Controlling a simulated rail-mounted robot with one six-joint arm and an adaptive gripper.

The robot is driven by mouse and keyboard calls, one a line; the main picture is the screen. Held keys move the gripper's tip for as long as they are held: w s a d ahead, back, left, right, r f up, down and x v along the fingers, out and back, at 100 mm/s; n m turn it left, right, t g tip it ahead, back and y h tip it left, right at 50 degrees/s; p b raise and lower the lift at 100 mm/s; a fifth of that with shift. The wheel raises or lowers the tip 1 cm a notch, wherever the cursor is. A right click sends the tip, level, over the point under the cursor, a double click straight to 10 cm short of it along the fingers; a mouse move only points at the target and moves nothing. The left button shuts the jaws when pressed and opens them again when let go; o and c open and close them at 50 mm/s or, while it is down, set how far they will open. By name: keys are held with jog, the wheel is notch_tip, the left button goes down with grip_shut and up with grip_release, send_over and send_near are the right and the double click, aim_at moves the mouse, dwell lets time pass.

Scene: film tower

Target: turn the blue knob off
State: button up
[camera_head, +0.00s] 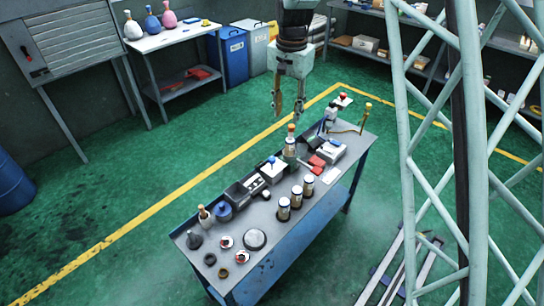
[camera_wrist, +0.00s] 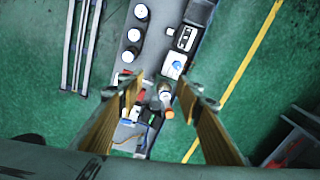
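A small blue knob (camera_head: 271,160) sits on top of a white box-shaped device (camera_head: 273,172) near the middle of the workbench. In the wrist view the blue knob (camera_wrist: 176,66) shows on the white device (camera_wrist: 172,73), above and right of centre. My gripper (camera_head: 289,113) hangs above the bench, pointing down, beyond the knob towards the bench's far end. Its fingers are spread with nothing between them. In the wrist view the two fingers of my gripper (camera_wrist: 160,91) stand apart. The knob's turned position is too small to tell.
A tall bottle with an orange cap (camera_head: 290,142) stands beneath my gripper, close to the device. Several white-capped jars (camera_head: 296,196) stand on the right. A black device (camera_head: 240,194) lies nearer on the bench (camera_head: 272,262). A lattice tower (camera_head: 480,170) rises at right.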

jog(key=m+p, duration=0.1)
jog(key=p, duration=0.1)
send_over(272, 158)
notch_tip(272, 158, down, 14)
jog(key=shift+g, duration=0.4)
jog(key=shift+f, duration=0.2)
jog(key=shift+f, duration=6.75)
jog(key=shift+c, duration=0.3)
jog(key=c, duration=0.8)
